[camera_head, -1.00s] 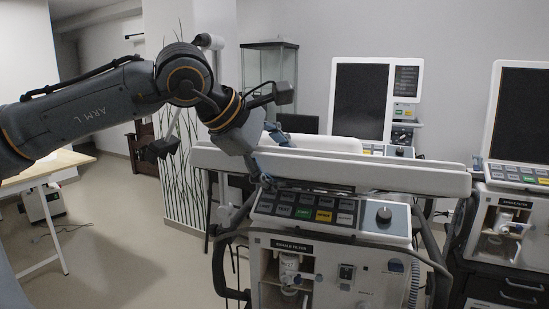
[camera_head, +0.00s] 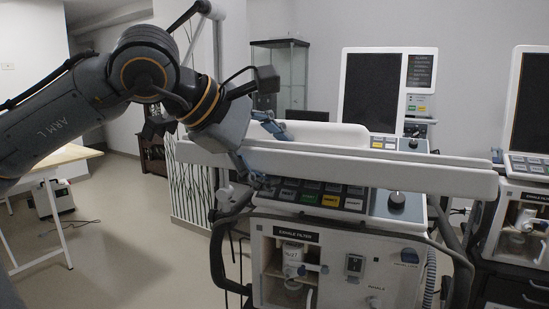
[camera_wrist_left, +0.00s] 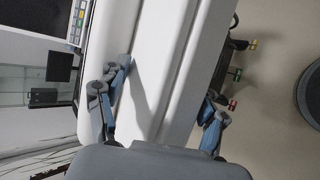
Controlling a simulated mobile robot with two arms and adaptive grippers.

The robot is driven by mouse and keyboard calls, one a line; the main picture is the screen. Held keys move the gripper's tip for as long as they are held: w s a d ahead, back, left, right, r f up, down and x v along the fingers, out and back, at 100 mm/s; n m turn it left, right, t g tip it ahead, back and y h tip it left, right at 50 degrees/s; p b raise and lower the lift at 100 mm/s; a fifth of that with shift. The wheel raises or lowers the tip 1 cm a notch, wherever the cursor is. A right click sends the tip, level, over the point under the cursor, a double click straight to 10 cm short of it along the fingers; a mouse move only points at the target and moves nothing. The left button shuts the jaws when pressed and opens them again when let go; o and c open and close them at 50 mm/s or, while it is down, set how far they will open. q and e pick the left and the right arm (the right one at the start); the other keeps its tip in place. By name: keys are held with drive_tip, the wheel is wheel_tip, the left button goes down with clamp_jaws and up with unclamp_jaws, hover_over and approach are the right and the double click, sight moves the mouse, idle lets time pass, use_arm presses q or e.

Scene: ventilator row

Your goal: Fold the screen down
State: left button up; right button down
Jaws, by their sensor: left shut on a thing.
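The screen (camera_head: 400,172) of the nearest ventilator is a wide white panel seen nearly edge-on, lying almost flat above the button panel (camera_head: 318,196). My left gripper (camera_head: 268,158) is at the screen's left part, with one finger above its edge and one below. In the left wrist view the white panel (camera_wrist_left: 165,70) runs between the two blue-grey fingers of my left gripper (camera_wrist_left: 165,112), which are shut on it. The screen's display face is hidden. My right gripper is not in view.
Other ventilators with upright screens (camera_head: 372,92) stand behind and at the right (camera_head: 532,105). A glass cabinet (camera_head: 280,75) stands at the back. A table (camera_head: 50,165) is at the left, with free floor between it and the ventilator.

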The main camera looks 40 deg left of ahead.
use_arm(q)
drive_tip(key=shift+f, duration=0.35)
drive_tip(key=o, duration=1.2)
drive_tip(key=shift+w, duration=0.15)
drive_tip(key=shift+r, duration=0.15)
drive_tip(key=shift+a+r, duration=0.1)
drive_tip(key=shift+r, duration=0.05)
drive_tip(key=v, duration=1.2)
